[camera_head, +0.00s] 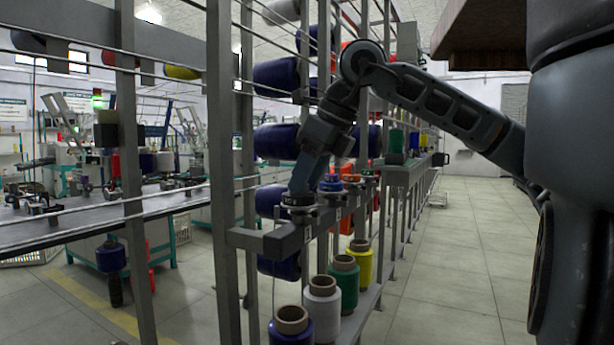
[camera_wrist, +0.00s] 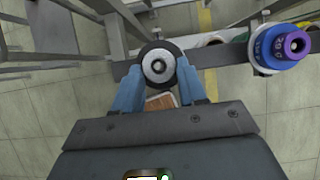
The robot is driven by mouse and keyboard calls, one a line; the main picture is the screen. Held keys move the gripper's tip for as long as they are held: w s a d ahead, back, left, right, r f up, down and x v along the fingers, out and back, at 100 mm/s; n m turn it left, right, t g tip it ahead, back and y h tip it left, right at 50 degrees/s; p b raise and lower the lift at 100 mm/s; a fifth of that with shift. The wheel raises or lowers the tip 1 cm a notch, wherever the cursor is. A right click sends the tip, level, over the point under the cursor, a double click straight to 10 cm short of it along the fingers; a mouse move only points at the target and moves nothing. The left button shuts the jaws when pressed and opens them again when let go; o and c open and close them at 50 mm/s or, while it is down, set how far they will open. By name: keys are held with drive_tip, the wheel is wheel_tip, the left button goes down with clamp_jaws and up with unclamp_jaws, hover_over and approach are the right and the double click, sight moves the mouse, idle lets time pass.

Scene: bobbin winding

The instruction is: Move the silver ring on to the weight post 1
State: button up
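The silver ring (camera_wrist: 158,66) shows in the wrist view as a round grey piece with a bright centre, lined up over the end post of the rail. My gripper (camera_wrist: 160,72) has its two blue fingers on either side of the ring, pointing down. I cannot tell whether the fingertips press on it or stand just clear. In the head view my gripper (camera_head: 300,192) is low at the near end of the rail (camera_head: 285,238), and a silver band shows under the fingers. The post is mostly hidden, so I cannot tell how far down the ring sits.
A post with blue and purple rings (camera_wrist: 280,48) stands to the right in the wrist view; a blue ring (camera_head: 331,183) shows behind my gripper in the head view. Several thread cones (camera_head: 343,283) stand below. Upright frame bars (camera_head: 222,150) are close on the left.

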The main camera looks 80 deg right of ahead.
drive_tip(key=o, duration=0.5)
drive_tip(key=shift+p+v, duration=0.85)
drive_tip(key=shift+v, duration=3.05)
